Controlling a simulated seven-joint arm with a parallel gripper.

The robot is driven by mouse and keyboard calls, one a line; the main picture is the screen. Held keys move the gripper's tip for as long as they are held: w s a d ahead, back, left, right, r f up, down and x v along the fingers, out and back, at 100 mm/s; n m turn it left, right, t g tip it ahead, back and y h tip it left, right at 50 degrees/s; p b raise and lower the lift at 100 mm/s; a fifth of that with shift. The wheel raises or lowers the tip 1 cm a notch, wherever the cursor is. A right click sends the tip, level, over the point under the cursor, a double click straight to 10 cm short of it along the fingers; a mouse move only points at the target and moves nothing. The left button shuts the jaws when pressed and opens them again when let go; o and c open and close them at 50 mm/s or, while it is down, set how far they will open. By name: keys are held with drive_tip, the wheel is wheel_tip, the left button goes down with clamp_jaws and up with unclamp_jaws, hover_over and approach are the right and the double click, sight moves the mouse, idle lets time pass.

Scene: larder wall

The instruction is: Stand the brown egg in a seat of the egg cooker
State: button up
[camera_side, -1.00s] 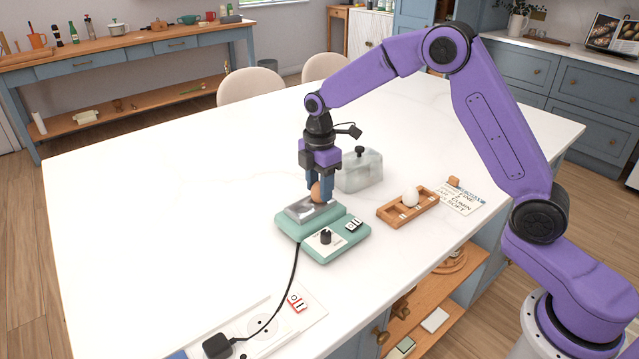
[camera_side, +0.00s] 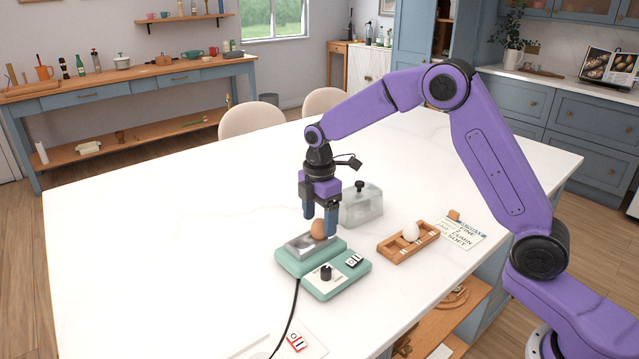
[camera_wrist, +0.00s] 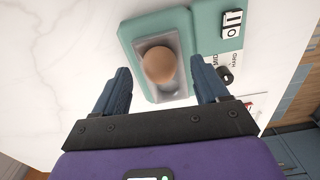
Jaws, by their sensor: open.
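The brown egg (camera_side: 319,229) stands in the metal tray of the green egg cooker (camera_side: 322,284), towards the tray's back right end in the side view. In the wrist view the egg (camera_wrist: 159,65) sits inside the tray, with the cooker (camera_wrist: 206,38) around it. The seat under the egg is hidden by the egg. My gripper (camera_side: 320,226) is open, with its fingers parted on either side of the egg. In the wrist view the fingers (camera_wrist: 161,88) are clear of the egg, with a gap on both sides.
A clear lid with a black knob (camera_side: 361,206) stands just behind the cooker. A wooden egg rack (camera_side: 408,242) holding a white egg (camera_side: 411,231) is to the right, beside printed cards (camera_side: 463,234). A black cord (camera_side: 290,318) runs from the cooker's front. The counter's left side is clear.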

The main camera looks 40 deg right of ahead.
wheel_tip(320, 180, up, 16)
drive_tip(key=s+a+f+m, duration=0.1)
drive_tip(key=s+a, duration=0.1)
drive_tip(key=s, duration=0.7)
drive_tip(key=s+a+f+m, duration=0.1)
drive_tip(key=s+a+f, duration=0.1)
drive_tip(key=s, duration=0.6)
drive_tip(key=s+d+f+m, duration=0.1)
drive_tip(key=s+d+f, duration=0.2)
drive_tip(key=s, duration=0.7)
drive_tip(key=s+d+f+m, duration=0.2)
drive_tip(key=s+d+f, duration=0.2)
drive_tip(key=s, duration=0.6)
drive_tip(key=shift+s, duration=0.35)
